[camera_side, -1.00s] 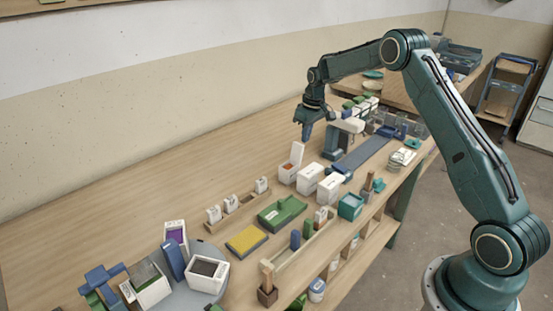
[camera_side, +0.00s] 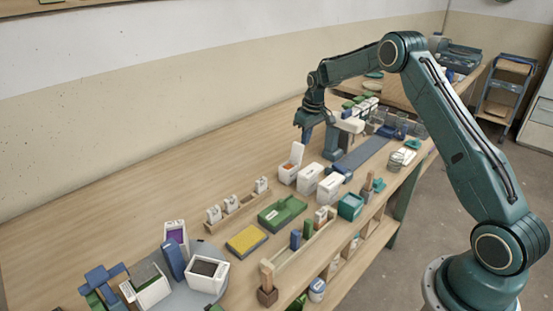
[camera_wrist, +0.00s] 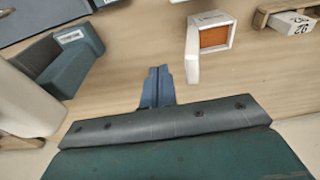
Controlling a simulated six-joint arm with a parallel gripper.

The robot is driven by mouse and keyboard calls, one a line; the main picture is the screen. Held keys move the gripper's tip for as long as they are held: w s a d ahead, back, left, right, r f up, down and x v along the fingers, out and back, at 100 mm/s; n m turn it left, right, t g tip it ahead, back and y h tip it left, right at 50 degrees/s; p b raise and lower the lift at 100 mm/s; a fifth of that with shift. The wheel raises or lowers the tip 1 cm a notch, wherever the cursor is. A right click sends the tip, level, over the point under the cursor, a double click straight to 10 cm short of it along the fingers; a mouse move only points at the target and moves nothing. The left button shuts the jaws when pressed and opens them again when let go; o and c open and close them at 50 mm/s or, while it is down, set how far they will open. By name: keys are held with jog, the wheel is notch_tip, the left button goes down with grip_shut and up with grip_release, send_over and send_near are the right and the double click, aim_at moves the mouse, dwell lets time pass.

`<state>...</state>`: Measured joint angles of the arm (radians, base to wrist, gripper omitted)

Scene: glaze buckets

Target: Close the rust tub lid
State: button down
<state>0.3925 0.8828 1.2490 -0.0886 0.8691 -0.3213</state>
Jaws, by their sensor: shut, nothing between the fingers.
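The rust tub (camera_side: 288,175) is a small white box with orange-brown contents, standing on the bench near the middle of the side view. Its white lid (camera_side: 297,153) stands open, roughly upright, at the tub's back edge. In the wrist view, the rust tub (camera_wrist: 215,38) is at upper right, its orange inside facing the camera, and the lid (camera_wrist: 192,55) stands along its left side. My gripper (camera_side: 304,138) is shut and empty, a little above and behind the lid. In the wrist view, the fingertips (camera_wrist: 158,72) are left of the lid and apart from it.
Two white tubs with closed lids (camera_side: 311,178) (camera_side: 331,188) stand right of the rust tub. A teal-grey stand (camera_side: 333,143) and a long blue-grey strip (camera_side: 362,154) lie behind them. A wooden rack with small white jars (camera_side: 237,205) is in front at left. The bench toward the wall is clear.

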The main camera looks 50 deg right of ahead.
aim_at(297, 144)
jog(key=shift+a, duration=0.4)
jog(key=shift+a, duration=0.4)
jog(key=shift+a, duration=2.7)
jog(key=shift+r, duration=0.1)
